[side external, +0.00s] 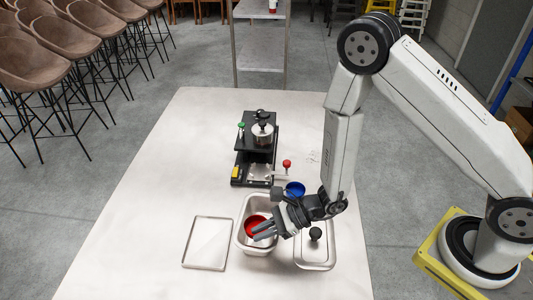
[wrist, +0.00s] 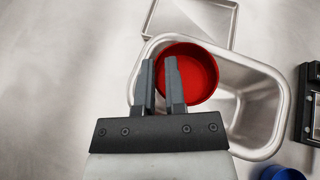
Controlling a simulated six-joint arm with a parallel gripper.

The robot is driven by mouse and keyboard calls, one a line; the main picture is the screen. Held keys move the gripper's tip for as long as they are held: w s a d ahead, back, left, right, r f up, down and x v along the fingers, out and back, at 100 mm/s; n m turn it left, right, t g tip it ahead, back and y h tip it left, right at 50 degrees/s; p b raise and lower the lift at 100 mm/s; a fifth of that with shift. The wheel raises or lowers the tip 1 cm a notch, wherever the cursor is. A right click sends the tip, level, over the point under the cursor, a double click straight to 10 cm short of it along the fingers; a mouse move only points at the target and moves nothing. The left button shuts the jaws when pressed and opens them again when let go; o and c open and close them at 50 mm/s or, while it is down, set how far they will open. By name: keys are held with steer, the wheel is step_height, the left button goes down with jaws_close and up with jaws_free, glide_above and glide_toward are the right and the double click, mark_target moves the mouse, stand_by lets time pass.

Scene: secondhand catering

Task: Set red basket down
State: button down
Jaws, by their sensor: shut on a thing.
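The red basket (wrist: 198,75) is a small round red bowl shape. It also shows in the side external view (side external: 255,225), at the opening of a deep steel pan (side external: 242,241). My gripper (wrist: 161,68) is shut on the near left part of the basket's rim, with one finger outside the wall and one inside. In the side external view my gripper (side external: 262,233) hides part of the basket and reaches in from the right. I cannot tell whether the basket touches the pan's floor.
A shallow steel tray (side external: 187,251) lies left of the pan. A blue cup (side external: 296,188) and a black press-like device (side external: 258,150) stand behind. The table's left side is clear.

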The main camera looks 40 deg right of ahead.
steer(key=shift+f, duration=0.6)
steer(key=c, duration=0.7)
jaws_free()
steer(key=shift+r, duration=0.1)
steer(key=shift+r, duration=0.6)
steer(key=v, duration=1.2)
